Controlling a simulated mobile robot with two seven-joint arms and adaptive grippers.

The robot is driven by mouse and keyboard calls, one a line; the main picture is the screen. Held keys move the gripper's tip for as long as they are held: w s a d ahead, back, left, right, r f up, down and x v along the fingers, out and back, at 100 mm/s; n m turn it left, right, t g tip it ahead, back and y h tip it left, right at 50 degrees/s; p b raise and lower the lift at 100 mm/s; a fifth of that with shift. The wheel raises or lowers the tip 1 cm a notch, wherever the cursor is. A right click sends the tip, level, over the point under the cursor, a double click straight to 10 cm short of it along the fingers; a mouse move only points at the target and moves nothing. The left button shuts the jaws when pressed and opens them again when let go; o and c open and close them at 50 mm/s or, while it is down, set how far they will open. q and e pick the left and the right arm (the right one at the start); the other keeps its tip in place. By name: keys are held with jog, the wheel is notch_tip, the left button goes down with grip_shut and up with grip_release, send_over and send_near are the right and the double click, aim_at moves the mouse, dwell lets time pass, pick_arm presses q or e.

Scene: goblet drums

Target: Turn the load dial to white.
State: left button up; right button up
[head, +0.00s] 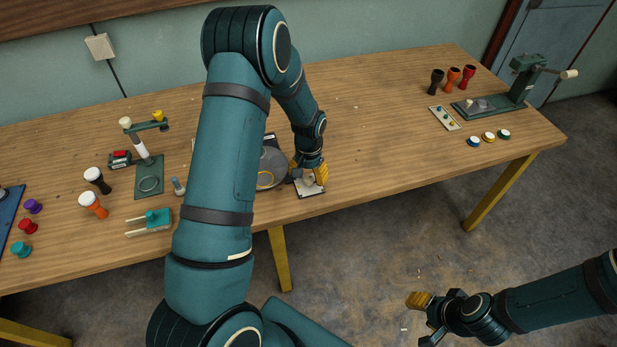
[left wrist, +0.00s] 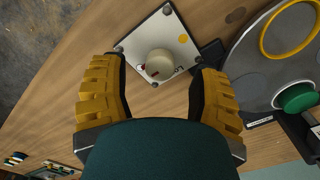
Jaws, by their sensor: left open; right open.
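The load dial is a round cream knob (left wrist: 160,63) on a pale square plate (left wrist: 150,38) with dark corners. The plate shows a yellow dot and a small red mark; a short red line lies at the knob's lower-left edge. In the head view the plate (head: 312,190) lies at the table's front edge, partly hidden by my left gripper (head: 308,175). My left gripper (left wrist: 157,72) is open above the plate, its fingers on either side of the knob. My right gripper (head: 427,318) is open and empty over the floor.
A grey round plate (left wrist: 275,65) with a yellow ring and green knob adjoins the dial plate. My left arm hides part of the table (head: 375,140). Drums and a green stand (head: 149,178) are at left; a lever press (head: 520,85) stands far right.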

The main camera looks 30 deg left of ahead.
aim_at(309, 178)
pick_arm(q)
notch_tip(309, 178, up, 10)
dwell(0.4)
dwell(0.3)
